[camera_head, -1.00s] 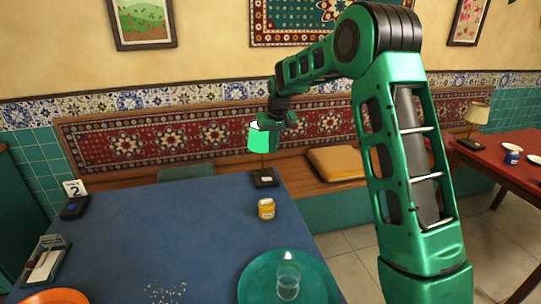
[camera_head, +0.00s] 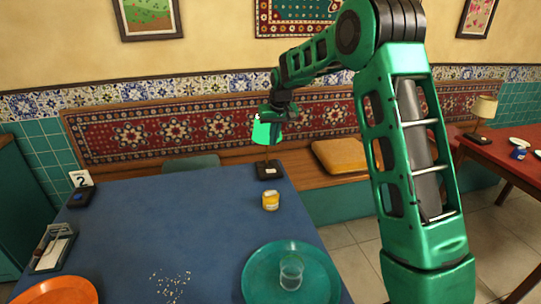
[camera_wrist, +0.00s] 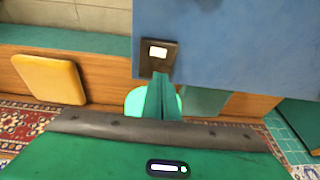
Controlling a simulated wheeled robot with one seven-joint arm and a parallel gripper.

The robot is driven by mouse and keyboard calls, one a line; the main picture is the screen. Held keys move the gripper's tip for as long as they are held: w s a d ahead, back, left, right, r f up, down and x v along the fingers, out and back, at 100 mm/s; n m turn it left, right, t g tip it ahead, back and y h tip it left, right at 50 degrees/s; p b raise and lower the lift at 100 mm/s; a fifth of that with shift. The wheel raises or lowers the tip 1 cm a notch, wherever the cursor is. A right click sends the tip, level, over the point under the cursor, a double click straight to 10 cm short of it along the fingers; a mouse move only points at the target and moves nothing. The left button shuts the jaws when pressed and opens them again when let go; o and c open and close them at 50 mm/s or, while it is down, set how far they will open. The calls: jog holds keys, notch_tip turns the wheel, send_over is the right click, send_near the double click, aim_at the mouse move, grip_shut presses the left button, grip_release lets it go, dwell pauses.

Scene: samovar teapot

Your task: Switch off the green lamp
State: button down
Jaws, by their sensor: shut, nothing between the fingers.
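The green lamp (camera_head: 261,134) stands at the far right corner of the blue table. Its bright green shade looks lit and is partly covered by my gripper in the head view. Its dark base (camera_head: 268,170) carries a pale square, which shows clearly on the base in the wrist view (camera_wrist: 158,53). My gripper (camera_wrist: 160,80) is shut and empty. In the wrist view its fingers cover the middle of the glowing shade (camera_wrist: 135,102), and their tips point toward the base. I cannot tell whether they touch the lamp.
A yellow jar (camera_head: 270,201) stands near the lamp base on the blue table (camera_head: 170,220). A teal tray (camera_head: 253,278) with a glass (camera_head: 291,272) is at the front right. A number stand (camera_head: 80,179) is at the left. The table's middle is clear.

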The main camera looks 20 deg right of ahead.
send_near(269, 170)
jog(key=x, duration=0.5)
jog(key=shift+w, duration=0.2)
jog(key=shift+a+f, duration=0.15)
jog(key=shift+f, duration=0.45)
